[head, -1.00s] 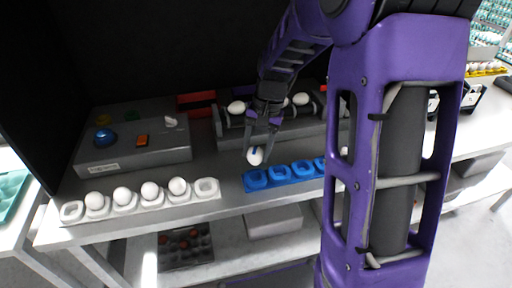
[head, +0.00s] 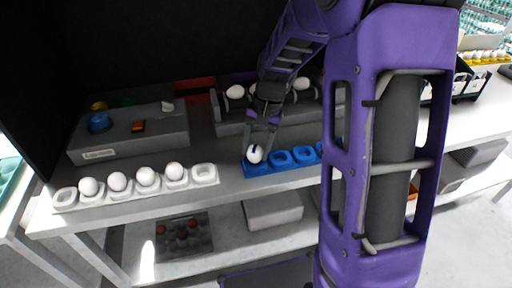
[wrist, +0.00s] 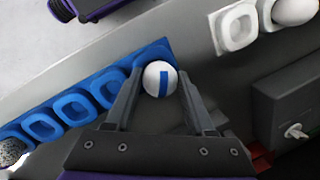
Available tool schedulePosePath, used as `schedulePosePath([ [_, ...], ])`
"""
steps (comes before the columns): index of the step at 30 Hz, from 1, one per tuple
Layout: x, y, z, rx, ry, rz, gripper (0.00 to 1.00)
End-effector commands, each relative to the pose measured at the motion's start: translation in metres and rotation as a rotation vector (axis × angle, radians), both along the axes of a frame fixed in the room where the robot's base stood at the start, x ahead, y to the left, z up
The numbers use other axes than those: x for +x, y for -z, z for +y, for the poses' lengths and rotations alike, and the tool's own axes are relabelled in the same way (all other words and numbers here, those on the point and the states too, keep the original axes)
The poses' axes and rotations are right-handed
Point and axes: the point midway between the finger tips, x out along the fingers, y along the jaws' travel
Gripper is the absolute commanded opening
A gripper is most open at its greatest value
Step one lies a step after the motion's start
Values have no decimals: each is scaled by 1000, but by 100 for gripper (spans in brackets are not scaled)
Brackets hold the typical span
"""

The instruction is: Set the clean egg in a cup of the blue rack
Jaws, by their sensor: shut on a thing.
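A white egg with a blue stripe (head: 254,155) is between the fingers of my gripper (head: 262,141), which is shut on it. The egg is at the left end cup of the blue rack (head: 268,168) in the head view; I cannot tell whether it rests on the cup's bottom. In the wrist view the striped egg (wrist: 159,79) covers most of that end cup of the blue rack (wrist: 92,82). The neighbouring cups are empty. A dark speckled egg (wrist: 12,151) sits at the rack's far end in the wrist view. My arm hides the rack's right part in the head view.
A white rack (head: 205,174) holding several white eggs stands left of the blue rack, with empty cups at both ends. Behind are a grey roller unit (head: 228,122) with white eggs and a grey control box (head: 128,146) with a blue button. The shelf's front edge is close.

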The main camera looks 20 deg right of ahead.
Motion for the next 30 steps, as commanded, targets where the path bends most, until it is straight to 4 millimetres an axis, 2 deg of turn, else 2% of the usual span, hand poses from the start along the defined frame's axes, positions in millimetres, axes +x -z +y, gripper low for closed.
schedulePosePath([
  [22,0,9,0,0,0,0,39],
  [23,0,9,0,0,0,0,58],
  [24,0,9,0,0,0,0,65],
  [28,0,9,0,0,0,0,88],
  [30,0,9,0,0,0,0,89],
])
